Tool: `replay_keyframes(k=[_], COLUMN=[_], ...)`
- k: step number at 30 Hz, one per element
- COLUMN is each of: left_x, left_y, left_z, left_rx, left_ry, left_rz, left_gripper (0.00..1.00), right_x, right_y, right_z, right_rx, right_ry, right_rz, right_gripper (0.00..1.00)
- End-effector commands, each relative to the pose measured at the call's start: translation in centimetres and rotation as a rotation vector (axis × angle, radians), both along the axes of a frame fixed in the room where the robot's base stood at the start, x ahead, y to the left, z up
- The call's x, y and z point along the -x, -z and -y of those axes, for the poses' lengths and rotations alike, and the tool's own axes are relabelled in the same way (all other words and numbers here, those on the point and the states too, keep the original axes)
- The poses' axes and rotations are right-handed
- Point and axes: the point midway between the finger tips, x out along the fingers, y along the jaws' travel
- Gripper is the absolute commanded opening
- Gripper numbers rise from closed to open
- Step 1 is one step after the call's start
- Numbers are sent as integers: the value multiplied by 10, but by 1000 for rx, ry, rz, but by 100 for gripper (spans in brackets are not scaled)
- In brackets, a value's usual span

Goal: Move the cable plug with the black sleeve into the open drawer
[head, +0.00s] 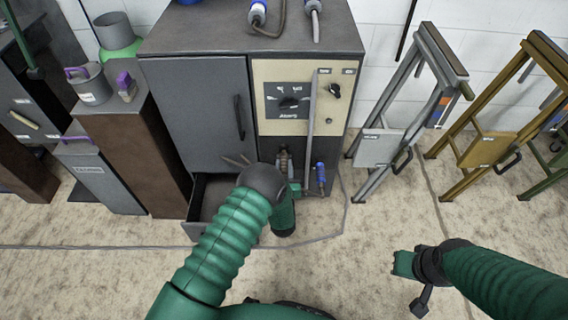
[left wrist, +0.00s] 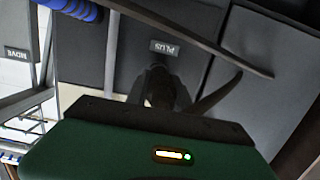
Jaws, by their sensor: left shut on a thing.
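The cable plug with the black sleeve (head: 284,162) is at the lower front of the grey cabinet, below the control panel. My left gripper (head: 290,186) is shut on it. In the left wrist view the dark plug (left wrist: 160,88) stands out beyond the gripper's edge, near a label reading PLUS. Whether it is still seated in a socket is hidden. The open drawer (head: 196,228) is low on the cabinet, left of the gripper. My left arm covers part of it. My right gripper (head: 417,283) is over bare floor at the right, apart from everything; its jaws are unclear.
A blue-sleeved plug (head: 320,177) hangs just right of my left gripper. More plugs (head: 258,12) lie on the cabinet top (head: 200,25). A thin cable runs along the floor. Grey (head: 378,147) and yellow (head: 487,149) frames stand right; bins (head: 104,180) stand left.

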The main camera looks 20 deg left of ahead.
Motion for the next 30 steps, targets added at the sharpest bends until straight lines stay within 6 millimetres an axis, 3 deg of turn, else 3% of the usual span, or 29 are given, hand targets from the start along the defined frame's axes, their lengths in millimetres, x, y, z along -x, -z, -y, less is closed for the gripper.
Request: replay_keyframes(k=[21, 30], left_x=[28, 30], left_y=[-1, -1], left_z=[8, 8], left_rx=[-1, -1], left_ry=[0, 0], left_rz=[2, 2], left_gripper=[0, 0], right_x=[0, 0], right_y=[-16, -16], right_z=[0, 0], right_rx=[0, 0], right_ry=[0, 0], right_rz=[0, 0], right_gripper=[19, 19])
